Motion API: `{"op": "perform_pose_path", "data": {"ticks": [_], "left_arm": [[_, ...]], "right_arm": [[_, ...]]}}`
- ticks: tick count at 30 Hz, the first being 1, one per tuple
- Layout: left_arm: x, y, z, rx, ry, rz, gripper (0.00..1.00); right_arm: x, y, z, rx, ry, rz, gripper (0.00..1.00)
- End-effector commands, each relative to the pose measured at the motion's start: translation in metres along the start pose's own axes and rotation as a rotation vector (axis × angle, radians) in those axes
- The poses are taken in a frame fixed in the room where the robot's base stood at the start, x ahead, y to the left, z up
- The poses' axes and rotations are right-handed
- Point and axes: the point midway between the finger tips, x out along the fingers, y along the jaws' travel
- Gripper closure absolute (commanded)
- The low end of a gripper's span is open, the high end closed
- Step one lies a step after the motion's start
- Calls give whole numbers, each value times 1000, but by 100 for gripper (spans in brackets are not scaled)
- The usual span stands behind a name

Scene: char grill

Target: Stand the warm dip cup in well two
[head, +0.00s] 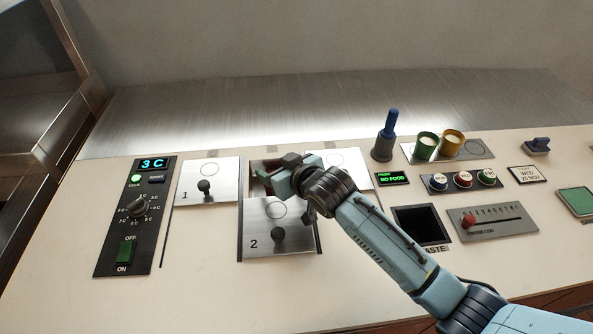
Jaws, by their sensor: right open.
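The lid plate marked 2 (256,242) is slid toward me, and well two's dark opening (257,163) shows behind it. My right gripper (276,173) is open over that opening and hides much of it. A small green patch shows at the opening's left side; I cannot tell whether it is a cup. Which cup is the warm one I cannot tell. My left gripper is not in view.
Lid plate 1 (190,184) covers the left well. A control panel (135,220) reads 3 C. A blue-handled tool (387,138) stands upright behind my right arm. A square waste opening (421,222) and a red-knobbed slider (495,221) lie right of it.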

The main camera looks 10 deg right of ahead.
Motion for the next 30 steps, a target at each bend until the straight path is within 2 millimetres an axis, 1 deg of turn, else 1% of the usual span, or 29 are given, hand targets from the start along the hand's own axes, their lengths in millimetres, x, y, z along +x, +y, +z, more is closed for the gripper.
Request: {"op": "perform_pose_path", "data": {"ticks": [1,9,15,18,21,30], "left_arm": [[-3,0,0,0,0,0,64],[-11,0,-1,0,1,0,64],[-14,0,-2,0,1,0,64],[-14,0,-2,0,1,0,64],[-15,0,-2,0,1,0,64],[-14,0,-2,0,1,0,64]], "right_arm": [[-11,0,-1,-1,2,0,33],[-64,1,-3,-2,7,1,33],[-93,1,-4,-2,8,2,33],[-102,1,-4,-1,9,2,33],[-106,1,-4,-1,9,1,33],[-107,1,-4,-1,10,2,33]]}}
